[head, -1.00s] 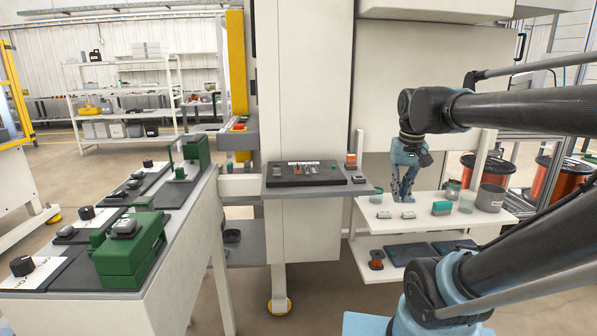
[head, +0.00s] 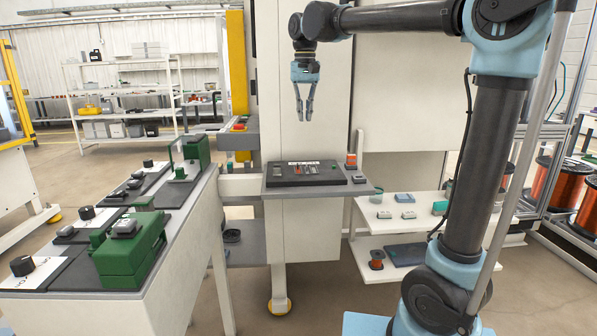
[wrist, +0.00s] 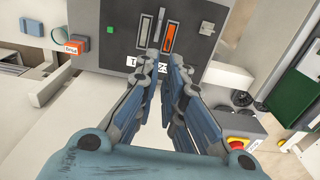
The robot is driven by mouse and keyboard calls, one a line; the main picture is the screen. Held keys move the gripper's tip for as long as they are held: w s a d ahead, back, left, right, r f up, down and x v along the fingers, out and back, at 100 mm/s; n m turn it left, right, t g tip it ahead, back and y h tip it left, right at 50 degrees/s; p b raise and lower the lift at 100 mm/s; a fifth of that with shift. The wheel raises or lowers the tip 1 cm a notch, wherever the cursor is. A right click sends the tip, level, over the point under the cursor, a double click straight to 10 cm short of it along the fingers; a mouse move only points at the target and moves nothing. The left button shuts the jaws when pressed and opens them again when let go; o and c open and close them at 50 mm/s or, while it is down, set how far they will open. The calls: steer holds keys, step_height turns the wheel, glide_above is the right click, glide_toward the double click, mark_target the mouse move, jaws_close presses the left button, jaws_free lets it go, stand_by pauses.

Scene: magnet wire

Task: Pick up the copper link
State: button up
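An orange strip that looks like the copper link (wrist: 168,42) lies in a slot of a black block (wrist: 118,38), beside grey metal pieces. In the head view, the black block (head: 280,180) sits on a grey shelf on the front of the white machine, and the orange strip (head: 297,170) is small there. My gripper (head: 304,120) hangs above the block, pointing down, well clear of it. In the wrist view, my gripper (wrist: 164,78) shows its fingers apart by a narrow gap with nothing between them. The fingertips partly cover a white label on the block.
An orange-topped grey block (head: 351,161) and a small grey part (head: 360,179) stand at the shelf's right end. A red button (wrist: 240,143) is on the other side. A white rack (head: 425,206) with small parts is at right, a bench with green fixtures (head: 128,255) at left.

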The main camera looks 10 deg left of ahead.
steer(key=a, duration=0.2)
glide_toward(298, 168)
step_height(298, 168, down, 8)
steer(key=shift+w+r, duration=0.1)
steer(key=shift+r, duration=0.1)
jaws_close()
jaws_free()
step_height(298, 168, up, 17)
step_height(298, 168, down, 17)
steer(key=shift+w, duration=0.1)
jaws_close()
stand_by(1.7)
steer(key=shift+r, duration=0.1)
